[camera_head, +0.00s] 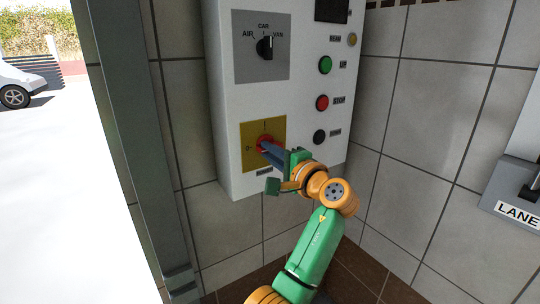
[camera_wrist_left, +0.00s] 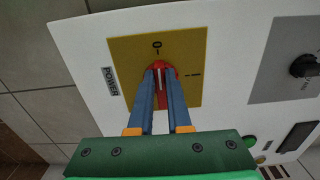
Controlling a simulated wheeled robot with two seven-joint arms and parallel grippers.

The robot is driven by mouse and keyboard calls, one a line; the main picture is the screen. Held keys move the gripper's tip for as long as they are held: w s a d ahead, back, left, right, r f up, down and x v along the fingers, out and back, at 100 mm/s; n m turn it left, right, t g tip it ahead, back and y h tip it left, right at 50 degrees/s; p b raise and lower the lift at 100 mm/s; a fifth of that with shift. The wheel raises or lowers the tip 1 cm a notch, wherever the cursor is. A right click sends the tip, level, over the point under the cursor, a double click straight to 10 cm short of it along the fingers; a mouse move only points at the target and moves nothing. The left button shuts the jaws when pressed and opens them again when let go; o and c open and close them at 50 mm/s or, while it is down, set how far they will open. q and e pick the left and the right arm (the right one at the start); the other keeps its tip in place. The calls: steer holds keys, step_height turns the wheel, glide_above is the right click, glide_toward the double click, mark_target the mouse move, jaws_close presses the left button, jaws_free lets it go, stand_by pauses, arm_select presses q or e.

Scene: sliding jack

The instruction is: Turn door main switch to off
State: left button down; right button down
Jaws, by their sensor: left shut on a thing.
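The door main switch is a red rotary knob (camera_head: 264,140) on a yellow plate (camera_head: 248,163), low on a white control box. The plate has a 0 mark at its left and an I mark at its top. My left gripper (camera_head: 268,150) is shut on the red knob, with its blue fingers on either side. In the left wrist view the knob (camera_wrist_left: 159,67) sits between the fingertips (camera_wrist_left: 160,76), beside the POWER label, and its handle seems in line with the 0 mark. The fingers hide part of it. My right gripper is not in view.
Above the switch is a black AIR/CAR/VAN selector (camera_head: 265,47) on a grey plate. Green (camera_head: 325,65), red (camera_head: 322,103) and black (camera_head: 320,137) buttons run down the box's right side. A grey post (camera_head: 130,130) stands at left, and a LANE-labelled box (camera_head: 515,200) at right.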

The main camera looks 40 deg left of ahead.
arm_select(q)
steer(key=shift+f, duration=0.1)
stand_by(0.5)
steer(key=c, duration=0.9)
jaws_free()
steer(key=shift+o, duration=0.2)
steer(key=b+v, duration=0.2)
steer(key=v, duration=0.5)
